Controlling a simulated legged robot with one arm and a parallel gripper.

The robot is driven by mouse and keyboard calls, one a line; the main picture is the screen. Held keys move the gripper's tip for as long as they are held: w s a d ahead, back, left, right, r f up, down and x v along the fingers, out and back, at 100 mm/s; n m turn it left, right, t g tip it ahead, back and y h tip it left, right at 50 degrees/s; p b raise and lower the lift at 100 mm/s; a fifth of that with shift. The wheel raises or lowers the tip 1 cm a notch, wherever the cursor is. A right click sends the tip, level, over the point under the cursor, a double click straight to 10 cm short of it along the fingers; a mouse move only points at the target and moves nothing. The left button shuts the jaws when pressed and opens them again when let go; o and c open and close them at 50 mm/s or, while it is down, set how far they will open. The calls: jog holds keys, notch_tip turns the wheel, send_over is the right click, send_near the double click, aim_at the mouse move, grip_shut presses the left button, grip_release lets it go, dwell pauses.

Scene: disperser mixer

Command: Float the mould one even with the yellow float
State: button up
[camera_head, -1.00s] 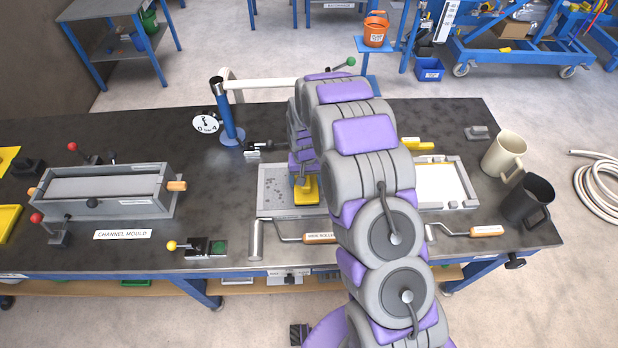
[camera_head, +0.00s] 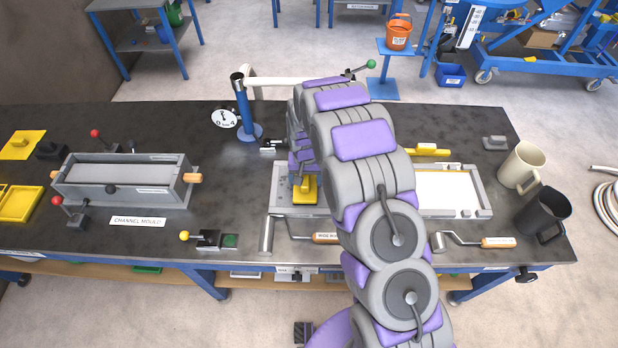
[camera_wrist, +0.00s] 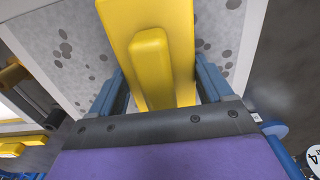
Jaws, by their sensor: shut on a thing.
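My gripper (camera_wrist: 160,88) is shut on the handle of the yellow float (camera_wrist: 152,55), with a blue finger on each side. In the head view the yellow float (camera_head: 304,190) is over the left part of a shallow grey mould (camera_head: 281,207), near its left end. The mould's grey fill shows dark spots, and they also show around the float in the wrist view (camera_wrist: 75,60). The float looks down on the fill, but I cannot tell whether it touches. My arm hides the middle of the mould area.
A white-filled tray (camera_head: 484,190) lies right of my arm, with two mugs (camera_head: 521,167) beyond it. Rollers (camera_head: 267,235) lie along the front edge. A blue post with a gauge (camera_head: 247,110) stands behind. The channel mould (camera_head: 125,180) is at left.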

aim_at(322, 184)
jog(key=shift+a, duration=1.1)
jog(key=shift+d+r+p, duration=0.1)
jog(key=shift+d+p, duration=0.2)
jog(key=shift+d, duration=1.15)
jog(key=shift+s+d+f, duration=0.1)
jog(key=shift+d, duration=1.15)
jog(key=shift+d+f, duration=0.1)
jog(key=shift+d, duration=1.1)
jog(key=shift+s+d+p, duration=0.1)
jog(key=shift+d+p, duration=0.3)
jog(key=shift+d, duration=0.8)
jog(key=shift+a+r, duration=0.2)
jog(key=shift+a, duration=1.05)
jog(key=shift+a+f, duration=0.1)
jog(key=shift+a, duration=1.2)
jog(key=shift+w+p, duration=0.2)
jog(key=shift+p, duration=0.1)
jog(key=shift+r+p, duration=0.85)
jog(key=shift+r, duration=2.2)
